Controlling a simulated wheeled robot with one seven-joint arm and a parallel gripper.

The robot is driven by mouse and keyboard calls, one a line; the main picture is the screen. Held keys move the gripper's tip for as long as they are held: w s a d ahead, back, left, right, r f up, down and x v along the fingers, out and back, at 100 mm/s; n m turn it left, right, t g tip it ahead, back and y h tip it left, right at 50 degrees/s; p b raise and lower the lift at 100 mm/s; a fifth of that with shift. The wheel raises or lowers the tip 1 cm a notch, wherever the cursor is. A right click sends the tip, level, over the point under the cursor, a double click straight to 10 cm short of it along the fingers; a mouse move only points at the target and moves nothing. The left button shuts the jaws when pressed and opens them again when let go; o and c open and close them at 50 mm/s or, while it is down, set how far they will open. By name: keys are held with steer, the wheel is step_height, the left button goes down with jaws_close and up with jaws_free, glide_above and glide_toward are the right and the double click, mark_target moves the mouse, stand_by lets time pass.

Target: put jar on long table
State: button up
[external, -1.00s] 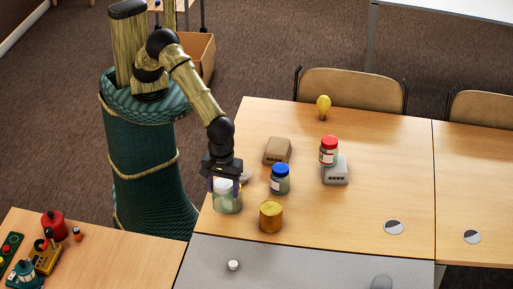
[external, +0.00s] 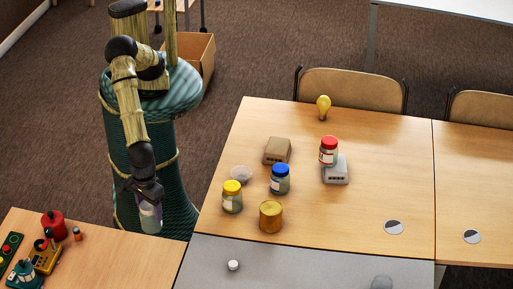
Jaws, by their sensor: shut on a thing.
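My gripper (external: 147,200) is shut on a pale glassy jar (external: 151,221) and holds it in front of my base, in the gap left of the main wooden table (external: 380,180). The fingers and wrist hide the jar's top. On that table stand a yellow-lidded jar (external: 232,203), a blue-lidded jar (external: 280,184) and a gold tin (external: 271,216). A red-lidded jar (external: 328,151) stands by a light grey box (external: 336,172). Which surface is the long table is not clear from this view.
A second wooden table (external: 120,262) at lower left carries a red pot (external: 53,224) and several toy-like devices; its right part is clear. A grey table (external: 300,262) in front bears a small white item (external: 233,265). A clear dish (external: 241,174) and tan box (external: 277,150) are near the jars.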

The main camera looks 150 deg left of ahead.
mark_target(148, 227)
steer(key=shift+f, duration=0.25)
steer(key=shift+f, duration=0.1)
steer(key=shift+f+p, duration=0.35)
steer(key=shift+f, duration=2.7)
steer(key=shift+f, duration=1.9)
steer(key=shift+f, duration=0.1)
steer(key=o, duration=1.1)
steer(key=shift+c, duration=0.2)
